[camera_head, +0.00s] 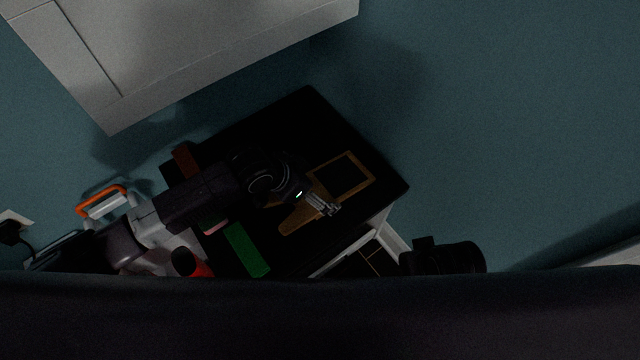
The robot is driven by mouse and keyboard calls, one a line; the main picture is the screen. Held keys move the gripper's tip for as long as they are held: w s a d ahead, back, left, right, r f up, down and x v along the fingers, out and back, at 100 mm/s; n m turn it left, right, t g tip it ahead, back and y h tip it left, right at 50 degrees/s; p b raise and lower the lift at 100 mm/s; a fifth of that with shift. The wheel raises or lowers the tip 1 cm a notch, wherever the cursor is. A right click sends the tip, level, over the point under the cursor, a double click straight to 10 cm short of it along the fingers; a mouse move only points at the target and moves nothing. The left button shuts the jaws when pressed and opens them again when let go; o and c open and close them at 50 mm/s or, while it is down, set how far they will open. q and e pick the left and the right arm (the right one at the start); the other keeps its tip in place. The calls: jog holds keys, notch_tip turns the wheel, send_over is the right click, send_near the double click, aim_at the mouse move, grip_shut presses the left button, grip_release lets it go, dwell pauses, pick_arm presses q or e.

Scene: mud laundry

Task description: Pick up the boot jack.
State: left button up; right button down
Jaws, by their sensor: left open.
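A flat tan wooden piece, which looks like the boot jack (296,219), lies on the black top of a cabinet. My left gripper (327,206) comes in from the left and is over its right end. The fingers hide part of that end. The gripper is open, and I cannot tell whether it touches the piece. My right gripper does not show.
The black cabinet top (305,110) also bears a tan square frame (368,180), a green block (247,250) and a reddish-brown block (185,160). A red item (199,269) is near the front left. A white cabinet (215,40) hangs above on the teal wall.

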pick_arm(q)
jog(key=shift+a, duration=0.1)
jog(key=c, duration=1.5)
jog(key=shift+c, duration=0.5)
jog(key=shift+r, duration=0.25)
